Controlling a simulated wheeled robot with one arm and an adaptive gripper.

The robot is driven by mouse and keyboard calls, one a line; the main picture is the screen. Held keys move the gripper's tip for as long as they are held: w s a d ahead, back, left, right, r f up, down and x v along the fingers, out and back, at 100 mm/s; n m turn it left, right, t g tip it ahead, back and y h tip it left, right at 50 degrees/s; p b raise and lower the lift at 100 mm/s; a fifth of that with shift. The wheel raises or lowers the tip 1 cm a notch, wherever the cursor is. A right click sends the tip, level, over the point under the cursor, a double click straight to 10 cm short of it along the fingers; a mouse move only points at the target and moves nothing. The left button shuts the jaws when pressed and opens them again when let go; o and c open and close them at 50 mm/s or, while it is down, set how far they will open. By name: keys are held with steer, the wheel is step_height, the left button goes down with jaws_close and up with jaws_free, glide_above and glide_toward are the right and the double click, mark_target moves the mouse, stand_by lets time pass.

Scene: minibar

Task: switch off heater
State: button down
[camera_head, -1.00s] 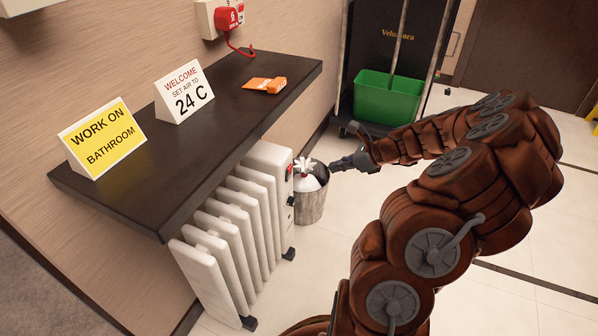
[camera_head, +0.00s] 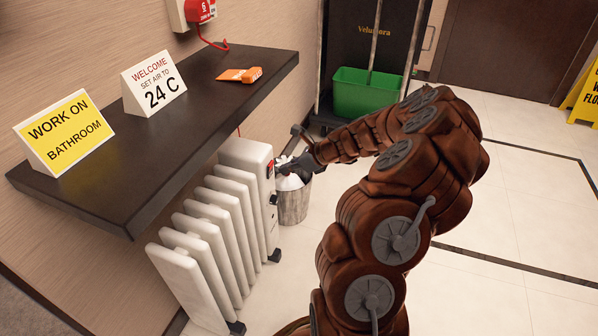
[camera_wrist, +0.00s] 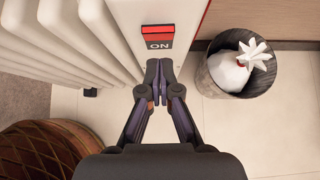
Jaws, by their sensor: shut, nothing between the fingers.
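The heater (camera_head: 215,225) is a white radiator with several fins, standing on the floor under the dark shelf. In the wrist view, its end panel (camera_wrist: 125,22) carries a red switch (camera_wrist: 157,31) above a label reading "ON". My gripper (camera_wrist: 160,66) is shut and empty, its fingertips just below that label in the picture. I cannot tell whether they touch the panel. In the head view, my gripper (camera_head: 284,166) is beside the heater's end face, near the red switch (camera_head: 270,168), which it may partly cover.
A bin (camera_head: 294,203) with a white bag stands beside the heater; it also shows in the wrist view (camera_wrist: 243,85). The dark shelf (camera_head: 165,135) overhangs the heater and bears two signs and an orange item. A green bucket (camera_head: 362,98) stands behind.

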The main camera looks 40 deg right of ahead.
mark_target(272, 164)
steer(key=shift+w+a+r+b, duration=0.15)
steer(key=shift+w+a, duration=0.15)
steer(key=shift+w, duration=0.2)
steer(key=shift+w+a+b, duration=0.15)
steer(key=shift+w+a, duration=0.15)
steer(key=shift+w, duration=0.15)
steer(key=shift+r, duration=0.1)
steer(key=p, duration=0.3)
steer(key=shift+w+a+r+g, duration=0.15)
steer(key=shift+w+r+g, duration=0.05)
steer(key=shift+r+g, duration=0.1)
steer(key=shift+f, duration=0.3)
steer(key=shift+r, duration=0.2)
steer(key=shift+r+p, duration=0.65)
steer(key=shift+p, duration=0.25)
